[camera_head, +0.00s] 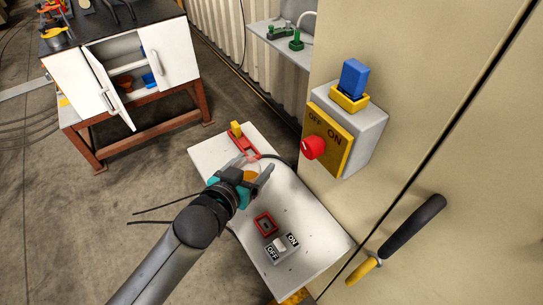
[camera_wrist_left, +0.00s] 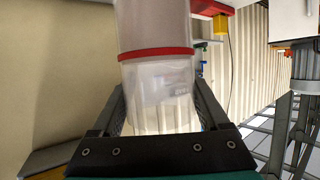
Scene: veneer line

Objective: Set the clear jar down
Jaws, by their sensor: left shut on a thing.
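The clear jar (camera_wrist_left: 155,95), a see-through cylinder with a red band around it, stands between the two fingers of my left gripper (camera_wrist_left: 163,110) in the left wrist view. The fingers are shut on it, one on each side. The jar's top end runs out of that frame. In the head view my left gripper (camera_head: 250,176) is over the white table (camera_head: 310,225), near its middle. The jar is hard to make out there, and I cannot tell whether it touches the table. My right gripper is not in view.
A red fixture with a yellow block (camera_head: 238,133) is at the table's far end. A red frame (camera_head: 265,224) and an ON/OFF switch (camera_head: 281,248) are nearer. A tall beige cabinet (camera_head: 430,100) with a switch box (camera_head: 345,137) borders the right side.

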